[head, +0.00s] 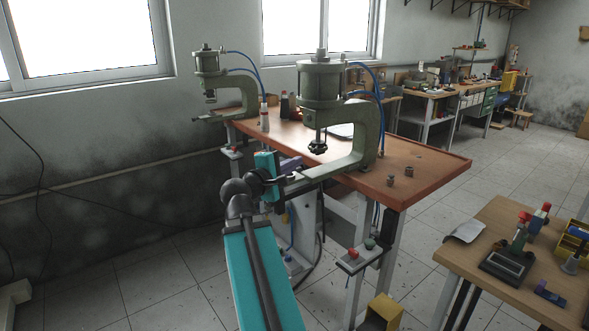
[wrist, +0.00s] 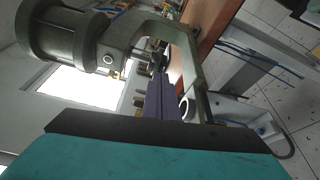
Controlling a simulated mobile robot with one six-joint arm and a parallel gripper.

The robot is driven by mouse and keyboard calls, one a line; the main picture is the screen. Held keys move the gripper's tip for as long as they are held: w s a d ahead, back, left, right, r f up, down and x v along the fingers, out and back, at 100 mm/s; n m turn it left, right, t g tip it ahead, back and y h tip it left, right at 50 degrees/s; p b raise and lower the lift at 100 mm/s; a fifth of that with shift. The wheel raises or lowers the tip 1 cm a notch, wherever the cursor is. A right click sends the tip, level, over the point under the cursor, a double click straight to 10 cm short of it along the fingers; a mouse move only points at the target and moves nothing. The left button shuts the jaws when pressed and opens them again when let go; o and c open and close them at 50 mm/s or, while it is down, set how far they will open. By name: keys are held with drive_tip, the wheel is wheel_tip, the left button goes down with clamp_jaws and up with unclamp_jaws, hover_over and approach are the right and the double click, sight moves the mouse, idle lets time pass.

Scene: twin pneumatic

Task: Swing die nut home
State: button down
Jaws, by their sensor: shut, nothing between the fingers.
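The nearer green press (head: 368,130) stands on the wooden bench. Under its cylinder, a dark lobed nut (head: 318,147) hangs on the ram, above the press's flat base; I take it for the die nut. My gripper (head: 299,161) is at the left of this press, with its purple fingers closed together and pointing toward the ram. The fingers look empty and a little apart from the nut. In the wrist view, my gripper (wrist: 155,82) points into the throat of the press (wrist: 190,45). A dark part lies just past the fingertips there; its contact with them is unclear.
A second green press (head: 245,90) stands at the far left of the bench (head: 425,165). Dark bottles and blue hoses are behind the near press. A button box (head: 357,258) is below the front edge.

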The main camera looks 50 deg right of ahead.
drive_tip(key=shift+s+a+f+b, duration=0.1)
drive_tip(key=shift+s+a+b, duration=0.55)
drive_tip(key=shift+b, duration=1.65)
drive_tip(key=shift+s+a+b, duration=0.15)
drive_tip(key=shift+a+b, duration=0.1)
drive_tip(key=shift+b, duration=0.5)
drive_tip(key=shift+a, duration=0.15)
drive_tip(key=shift+s, duration=0.2)
